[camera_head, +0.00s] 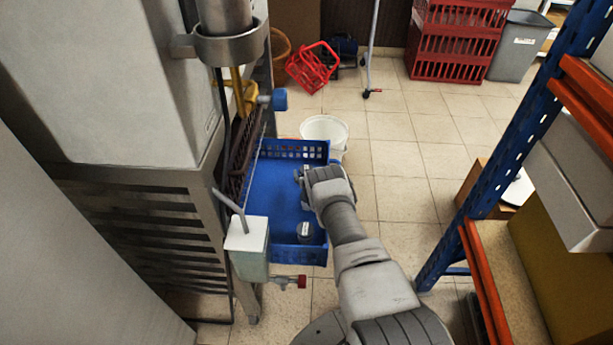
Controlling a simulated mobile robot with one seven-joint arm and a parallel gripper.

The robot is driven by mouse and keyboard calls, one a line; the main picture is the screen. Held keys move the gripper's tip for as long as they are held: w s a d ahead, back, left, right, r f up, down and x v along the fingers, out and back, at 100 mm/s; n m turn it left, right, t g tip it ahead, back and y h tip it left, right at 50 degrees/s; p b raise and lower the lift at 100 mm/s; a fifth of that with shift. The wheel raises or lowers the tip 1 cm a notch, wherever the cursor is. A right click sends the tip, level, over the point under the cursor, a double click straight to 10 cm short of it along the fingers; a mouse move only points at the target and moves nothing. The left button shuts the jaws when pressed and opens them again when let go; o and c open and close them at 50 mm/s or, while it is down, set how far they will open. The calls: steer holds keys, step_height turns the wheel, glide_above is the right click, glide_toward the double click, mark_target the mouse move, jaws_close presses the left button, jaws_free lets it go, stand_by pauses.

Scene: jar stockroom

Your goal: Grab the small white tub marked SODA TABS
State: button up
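My arm reaches forward into a blue crate (262,205), and my gripper (302,176) is over the crate's upper right part. The gripper's fingers are mostly hidden by its own body, so I cannot tell whether they are open or shut. Something small and dark with a pale patch shows right at the fingertips; whether it is held or only beside them is unclear. A small dark jar with a white label (304,231) stands in the crate's near right corner, apart from the gripper. I cannot make out a white tub marked SODA TABS, and no lettering is readable.
A white bucket (336,128) stands on the floor just behind the crate. Blue and orange shelving (500,150) stands at the right. Red crates (455,45) are at the back. Tiled floor lies open between.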

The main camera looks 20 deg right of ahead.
steer(key=c, duration=1.6)
